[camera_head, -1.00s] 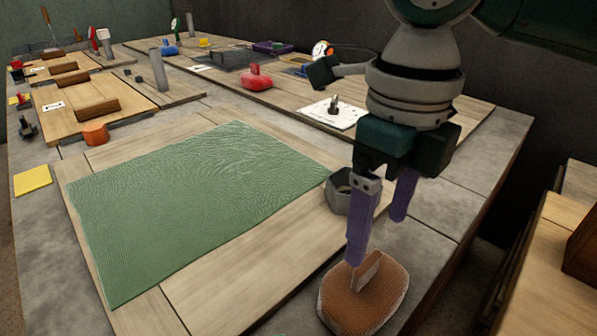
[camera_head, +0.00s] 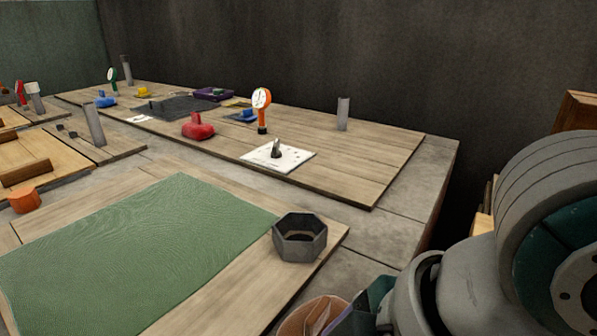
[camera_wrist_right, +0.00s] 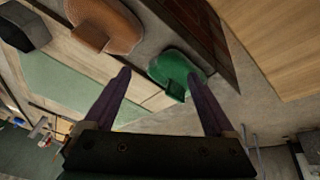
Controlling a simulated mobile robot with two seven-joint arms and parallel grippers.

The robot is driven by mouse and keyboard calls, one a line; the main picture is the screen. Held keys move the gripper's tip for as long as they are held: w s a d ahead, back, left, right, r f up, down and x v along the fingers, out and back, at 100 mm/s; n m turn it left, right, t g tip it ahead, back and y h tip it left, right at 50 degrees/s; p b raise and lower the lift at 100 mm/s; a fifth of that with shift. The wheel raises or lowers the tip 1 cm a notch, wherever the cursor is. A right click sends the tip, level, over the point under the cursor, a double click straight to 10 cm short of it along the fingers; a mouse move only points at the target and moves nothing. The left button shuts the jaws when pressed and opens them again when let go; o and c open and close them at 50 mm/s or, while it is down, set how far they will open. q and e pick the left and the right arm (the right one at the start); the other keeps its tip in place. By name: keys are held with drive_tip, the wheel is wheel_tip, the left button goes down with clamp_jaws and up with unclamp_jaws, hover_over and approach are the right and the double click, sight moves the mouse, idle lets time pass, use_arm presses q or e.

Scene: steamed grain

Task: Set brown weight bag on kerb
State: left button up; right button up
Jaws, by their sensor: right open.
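The brown weight bag (camera_head: 302,316) is partly visible at the bottom edge of the head view, beside my right arm. In the right wrist view the brown bag (camera_wrist_right: 108,22) lies on the grey stone border, apart from my fingers. My right gripper (camera_wrist_right: 165,88) is open with nothing held between its purple fingers. A green bag with a tab (camera_wrist_right: 178,70) shows beyond the fingertips, between them in the picture. The grey stone border (camera_head: 375,232) runs around the boards; I cannot tell which part is the kerb. My left gripper is out of view.
A dark hexagonal cup (camera_head: 300,250) stands at the corner of the green mat (camera_head: 140,255). A red weight (camera_head: 197,130), a dial gauge (camera_head: 262,105) and a white card (camera_head: 292,160) occupy the back board. The board's right end is mostly clear.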

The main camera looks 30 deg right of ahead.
drive_tip(key=s+d+f+m+h, duration=0.1)
drive_tip(key=s+d+m+h, duration=0.1)
drive_tip(key=s+d+m, duration=0.3)
drive_tip(key=d+m, duration=0.1)
drive_tip(key=m, duration=0.3)
drive_tip(key=shift+d+m, duration=0.15)
drive_tip(key=shift+m, duration=0.25)
